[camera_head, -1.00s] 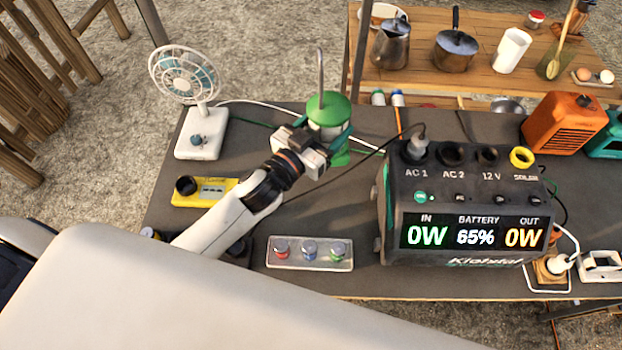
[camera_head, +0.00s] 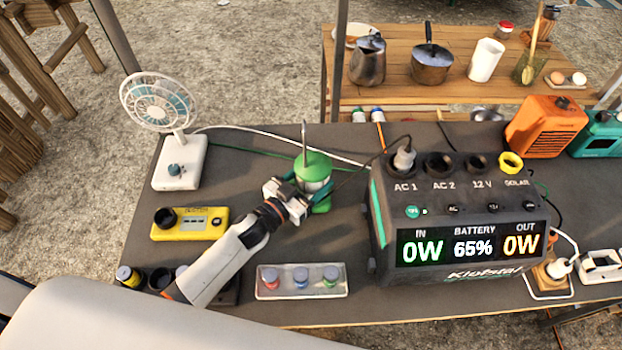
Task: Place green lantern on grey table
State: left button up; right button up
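The green lantern (camera_head: 313,165), with a green cap, pale body and thin upright handle, is upright over the middle of the grey table (camera_head: 255,160), behind the tray of knobs. Its base looks at or very near the tabletop; I cannot tell if it touches. My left gripper (camera_head: 306,190) reaches in from the lower left and is around the lantern's body, with its fingers on either side. The lantern's lower front is partly hidden by the gripper. My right gripper is not in view.
The power station (camera_head: 455,220) stands right of the lantern, a thin cable running near it. A white fan (camera_head: 178,165) and a yellow meter (camera_head: 190,224) stand left. A clear tray (camera_head: 301,281) lies in front. A wooden shelf (camera_head: 400,90) with pots is behind.

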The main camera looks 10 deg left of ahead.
pick_arm(q)
jog(key=o, duration=1.4)
jog(key=shift+f, duration=0.1)
jog(key=shift+o, duration=0.2)
jog(key=shift+r, duration=0.2)
jog(key=b+v, duration=0.1)
jog(key=v, duration=1.1)
